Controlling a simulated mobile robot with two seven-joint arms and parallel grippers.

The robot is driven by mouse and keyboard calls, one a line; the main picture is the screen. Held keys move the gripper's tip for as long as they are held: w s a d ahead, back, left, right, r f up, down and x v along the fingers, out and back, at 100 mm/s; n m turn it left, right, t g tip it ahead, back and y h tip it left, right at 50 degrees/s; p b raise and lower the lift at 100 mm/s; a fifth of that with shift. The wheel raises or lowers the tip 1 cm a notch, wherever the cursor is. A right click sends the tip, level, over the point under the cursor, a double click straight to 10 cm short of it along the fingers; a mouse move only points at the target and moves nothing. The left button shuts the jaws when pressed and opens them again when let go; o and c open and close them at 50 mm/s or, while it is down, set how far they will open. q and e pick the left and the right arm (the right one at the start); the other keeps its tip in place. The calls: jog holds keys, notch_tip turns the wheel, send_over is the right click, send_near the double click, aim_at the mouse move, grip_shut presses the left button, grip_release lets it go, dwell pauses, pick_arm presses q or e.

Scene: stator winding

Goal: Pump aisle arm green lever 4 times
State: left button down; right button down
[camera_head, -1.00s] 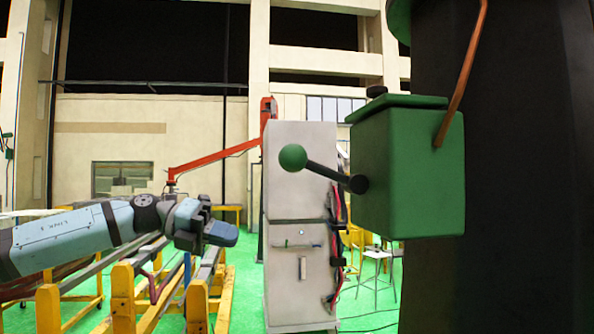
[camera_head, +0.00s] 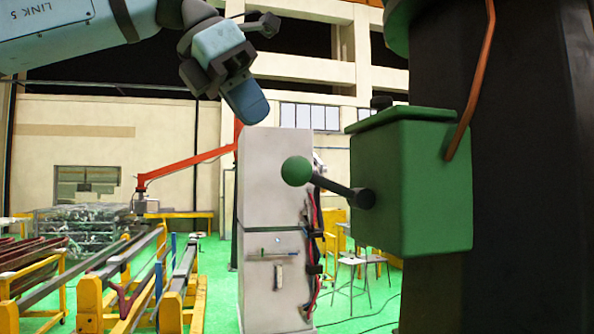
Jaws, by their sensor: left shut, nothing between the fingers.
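The green lever has a round green knob (camera_head: 296,171) on a dark rod (camera_head: 335,187). The rod joins the left side of a green box (camera_head: 412,185), and the lever points left and slightly up from its pivot. My left gripper (camera_head: 248,103) hangs from the upper left, above and to the left of the knob. Its blue fingers point down and to the right, shut and empty, and in the picture they are clear of the lever. My right gripper does not show.
The green box is in front of a thick dark column (camera_head: 525,180), with an orange-brown cable (camera_head: 472,80) running into it. A pale cabinet (camera_head: 273,210) stands behind the knob. Yellow-framed racks (camera_head: 172,300) fill the lower left. The space around the knob looks clear.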

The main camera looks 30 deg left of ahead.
aim_at(327, 184)
pick_arm(q)
jog(key=b+x, duration=0.4)
jog(key=x, duration=0.2)
jog(key=shift+f, duration=0.4)
jog(key=shift+a, duration=0.1)
